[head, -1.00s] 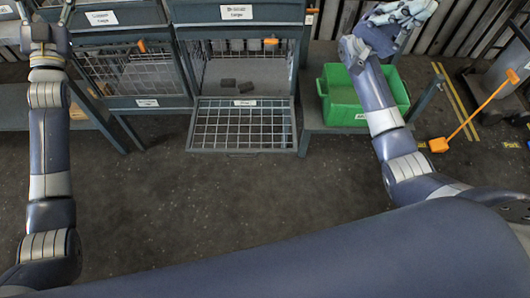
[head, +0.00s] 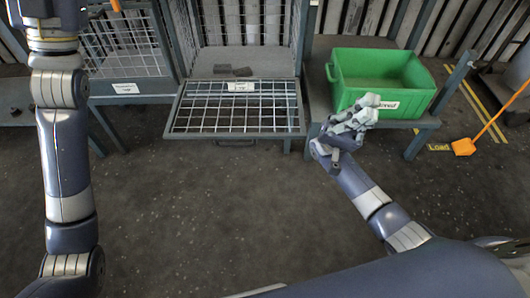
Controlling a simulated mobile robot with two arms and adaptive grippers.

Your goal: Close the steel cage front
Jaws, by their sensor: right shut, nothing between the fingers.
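The steel cage front (head: 236,107) is a wire-mesh panel in a grey frame, with a white label at its upper edge. It is folded down and open, sticking out toward me from the cage's lower edge. The open cage (head: 250,62) behind it holds dark blocks (head: 233,71) on its floor. My right gripper (head: 366,108) is shut and empty. It appears to the right of the panel's right edge, apart from it, in front of the green bin. My left arm reaches up at the far left, and its fingers are beyond the top edge of the view.
A green bin (head: 385,70) stands on a grey shelf right of the cage. A closed mesh cage (head: 122,45) is to the left. An orange-ended tool (head: 464,146) lies on the floor at the right. The dark floor before the panel is clear.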

